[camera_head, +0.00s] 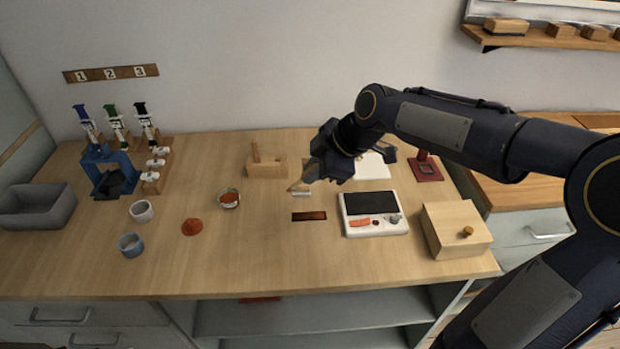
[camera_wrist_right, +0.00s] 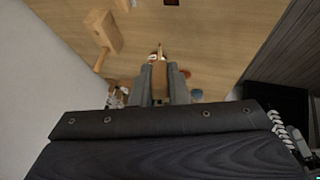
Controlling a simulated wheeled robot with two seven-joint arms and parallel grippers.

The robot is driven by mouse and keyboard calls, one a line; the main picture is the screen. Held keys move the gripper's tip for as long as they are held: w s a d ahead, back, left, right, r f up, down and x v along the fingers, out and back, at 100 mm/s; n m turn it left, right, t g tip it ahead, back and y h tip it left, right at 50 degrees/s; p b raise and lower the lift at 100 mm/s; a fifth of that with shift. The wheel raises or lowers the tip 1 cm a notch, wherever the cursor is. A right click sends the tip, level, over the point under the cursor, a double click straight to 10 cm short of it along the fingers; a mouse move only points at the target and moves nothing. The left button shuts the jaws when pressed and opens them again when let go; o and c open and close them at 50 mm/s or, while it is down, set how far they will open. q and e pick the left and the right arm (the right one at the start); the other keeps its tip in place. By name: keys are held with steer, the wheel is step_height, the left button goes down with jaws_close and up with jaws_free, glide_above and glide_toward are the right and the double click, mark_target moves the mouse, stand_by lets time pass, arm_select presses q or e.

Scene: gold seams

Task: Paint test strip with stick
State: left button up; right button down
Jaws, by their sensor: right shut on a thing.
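My right gripper (camera_head: 314,172) is above the middle of the table, shut on a thin wooden stick (camera_head: 294,186). The stick slants down to the left; in the right wrist view it shows (camera_wrist_right: 158,64) between the two fingers (camera_wrist_right: 160,82). A small pale strip (camera_head: 303,194) lies just below the stick's tip; I cannot tell whether they touch. A dark red-brown strip (camera_head: 309,216) lies nearer the front. A small bowl with red-brown contents (camera_head: 229,199) stands to the left. My left gripper is not in view.
A wooden block stand (camera_head: 267,169) is behind the bowl. A white device with a dark screen (camera_head: 373,213) and a wooden box (camera_head: 456,231) are on the right. A red-brown heap (camera_head: 192,227), two cups (camera_head: 141,211) and a grey bin (camera_head: 38,206) are on the left. The front middle is clear.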

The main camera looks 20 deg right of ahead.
step_height(320, 180, down, 7)
steer(key=b, duration=0.6)
steer(key=shift+f+b, duration=0.15)
steer(key=shift+b, duration=0.15)
steer(key=shift+f+b, duration=0.75)
steer(key=shift+f, duration=0.1)
stand_by(0.3)
